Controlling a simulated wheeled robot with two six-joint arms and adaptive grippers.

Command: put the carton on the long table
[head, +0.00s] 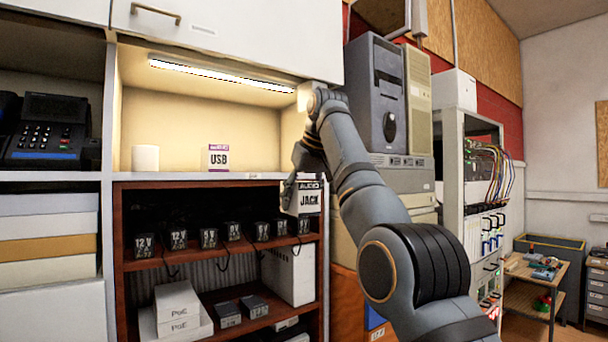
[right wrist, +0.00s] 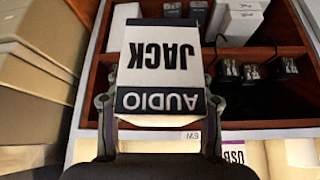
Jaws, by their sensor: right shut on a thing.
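A small white carton (head: 304,200) with dark bands reads AUDIO JACK. My right gripper (head: 289,188) is shut on it and holds it in front of the shelf unit, at about the height of the lit niche's floor. In the right wrist view the carton (right wrist: 160,65) sits between the two fingers, its lettering upside down. A long table cannot be made out for certain in these frames. My left gripper is not in view.
The lit niche (head: 180,110) holds a USB carton (head: 218,158) and a white cylinder (head: 145,158). Below, a brown shelf (head: 222,248) carries adapters and boxes. Computer towers (head: 375,95) and a cabled rack (head: 452,150) stand right. A small wooden bench (head: 525,270) stands far right.

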